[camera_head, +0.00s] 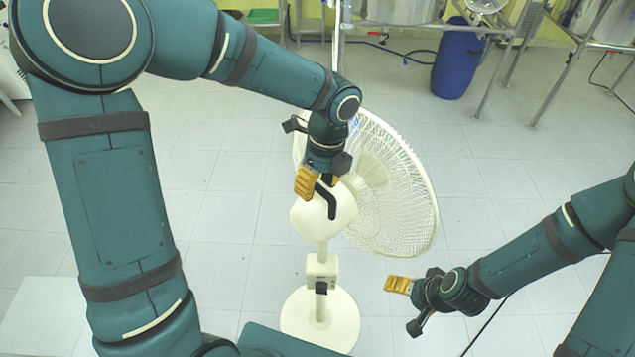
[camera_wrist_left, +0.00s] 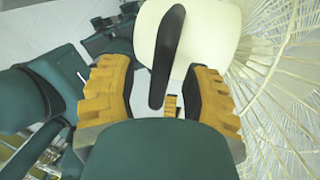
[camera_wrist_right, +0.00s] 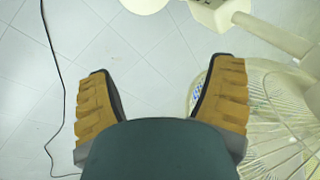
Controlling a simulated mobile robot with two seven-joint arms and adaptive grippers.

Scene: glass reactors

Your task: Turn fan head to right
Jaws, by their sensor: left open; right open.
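A white standing fan (camera_head: 322,219) stands on the tiled floor on its round base (camera_head: 320,322). Its wire cage (camera_head: 405,195) faces right and away in the head view. A black handle (camera_head: 345,202) sits on the back of the fan head. My left gripper (camera_head: 318,182) is at the top of the fan head. In the left wrist view, the handle (camera_wrist_left: 167,60) lies between the two open fingers (camera_wrist_left: 167,92), with gaps on both sides. My right gripper (camera_head: 397,284) is open and empty, right of the fan pole and below the cage. The right wrist view shows the cage (camera_wrist_right: 280,120) beside a finger.
A blue barrel (camera_head: 459,60) and metal frames (camera_head: 560,60) stand at the back. A dark cable (camera_head: 487,325) runs on the floor at the lower right. The tiled floor left of the fan is clear.

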